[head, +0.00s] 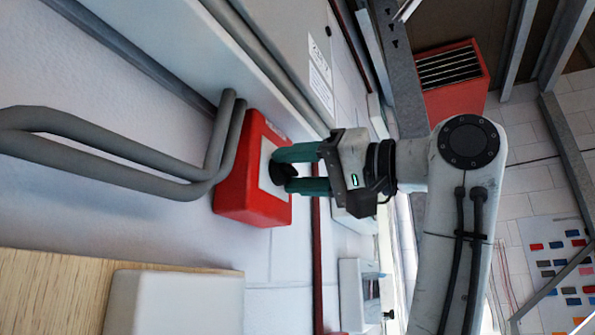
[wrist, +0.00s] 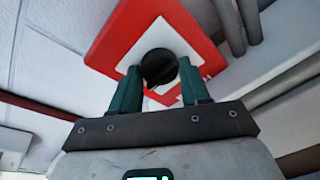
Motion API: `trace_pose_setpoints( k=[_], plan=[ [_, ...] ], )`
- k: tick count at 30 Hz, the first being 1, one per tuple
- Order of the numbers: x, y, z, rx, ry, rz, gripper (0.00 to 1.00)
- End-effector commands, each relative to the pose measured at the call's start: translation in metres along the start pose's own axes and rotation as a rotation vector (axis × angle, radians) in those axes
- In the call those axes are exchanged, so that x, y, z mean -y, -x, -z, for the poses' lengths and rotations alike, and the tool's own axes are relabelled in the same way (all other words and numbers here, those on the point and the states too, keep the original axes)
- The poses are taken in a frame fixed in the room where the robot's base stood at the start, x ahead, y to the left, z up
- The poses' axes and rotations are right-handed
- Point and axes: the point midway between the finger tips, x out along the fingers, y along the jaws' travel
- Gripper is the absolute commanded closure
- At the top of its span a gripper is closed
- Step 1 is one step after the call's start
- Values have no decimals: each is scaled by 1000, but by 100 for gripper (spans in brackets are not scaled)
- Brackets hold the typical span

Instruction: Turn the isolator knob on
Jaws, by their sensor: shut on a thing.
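The isolator is a red box (head: 254,203) with a white face plate, fixed to the white wall. In the wrist view the red box (wrist: 105,42) shows with its white plate and a round black knob (wrist: 159,67) in the middle. My gripper (head: 285,172) reaches the box from the right in the head view. Its two green fingers are shut on the black knob, one on each side; they also show in the wrist view (wrist: 160,88). The fingers hide part of the knob in the head view, and I cannot tell its setting.
Grey conduits (head: 100,165) run along the wall to the box. A grey cabinet (head: 290,40) with a label is close above the box. A wooden board (head: 45,290) and a pale box (head: 175,302) are at lower left. A red louvred unit (head: 450,85) is at the back.

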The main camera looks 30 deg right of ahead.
Motion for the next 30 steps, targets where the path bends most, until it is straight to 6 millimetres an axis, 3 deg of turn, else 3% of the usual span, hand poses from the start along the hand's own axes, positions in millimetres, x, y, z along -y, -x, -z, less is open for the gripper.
trace_pose_setpoints(
  k=[13, 14, 15, 21, 30],
  plan=[
    [-1, 0, 0, -1, -13, -2, 85],
    [-1, 0, 0, -1, -13, -2, 53],
    [-1, 0, 0, -1, -13, -2, 50],
    [-1, 0, 0, -1, -12, -2, 31],
    [-1, 3, 0, -1, -10, -2, 30]
  ],
)
